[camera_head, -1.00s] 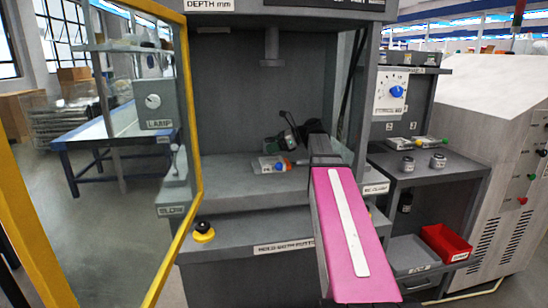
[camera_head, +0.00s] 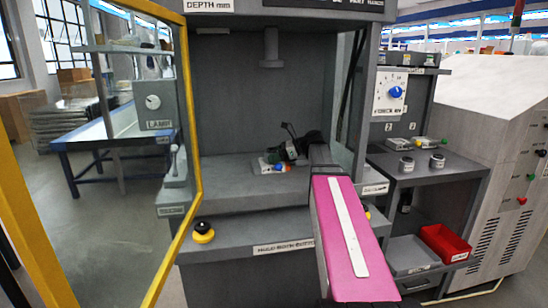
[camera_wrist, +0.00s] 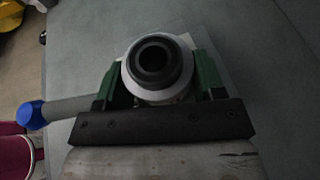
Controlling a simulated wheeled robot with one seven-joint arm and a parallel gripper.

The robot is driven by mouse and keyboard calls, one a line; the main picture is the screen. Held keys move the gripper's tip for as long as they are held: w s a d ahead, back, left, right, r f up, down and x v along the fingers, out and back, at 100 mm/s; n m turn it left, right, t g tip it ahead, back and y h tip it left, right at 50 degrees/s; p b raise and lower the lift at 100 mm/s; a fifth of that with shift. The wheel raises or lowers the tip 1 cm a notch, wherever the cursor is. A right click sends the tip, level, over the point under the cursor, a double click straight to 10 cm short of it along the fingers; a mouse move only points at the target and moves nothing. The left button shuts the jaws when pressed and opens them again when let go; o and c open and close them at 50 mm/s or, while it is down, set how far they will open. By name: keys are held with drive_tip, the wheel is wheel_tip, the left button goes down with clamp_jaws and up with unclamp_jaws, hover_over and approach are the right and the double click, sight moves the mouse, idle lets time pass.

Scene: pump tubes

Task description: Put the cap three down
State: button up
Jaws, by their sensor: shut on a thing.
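My gripper (camera_head: 292,150) is low over the deck (camera_head: 225,175) inside the press frame, at the end of my pink arm link. In the wrist view, its green fingers (camera_wrist: 156,72) are shut on both sides of a round pale part with a black ring on top, which I take to be the cap (camera_wrist: 173,64). The cap faces the wrist camera; its underside is hidden, so I cannot tell whether it touches the deck. In the head view the cap is not clear behind the gripper. A small pale block with orange and blue pieces (camera_head: 268,166) lies just left of the gripper.
A grey tube with a blue end (camera_wrist: 32,113) lies left of the fingers. Two small round pieces (camera_head: 406,165) (camera_head: 438,161) stand on the right side shelf. A red bin (camera_head: 444,243) is below. The yellow-framed door (camera_head: 190,100) stands open at left. The deck's left part is clear.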

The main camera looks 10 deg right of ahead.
drive_tip(key=shift+s+f, duration=0.25)
drive_tip(key=shift+f, duration=0.65)
drive_tip(key=o, duration=1)
drive_tip(key=shift+a, duration=0.1)
drive_tip(key=shift+a+r, duration=0.1)
drive_tip(key=shift+r, duration=0.45)
drive_tip(key=shift+o, duration=0.5)
drive_tip(key=v, duration=0.7)
drive_tip(key=shift+w+d+r, duration=0.2)
drive_tip(key=shift+d+r, duration=0.15)
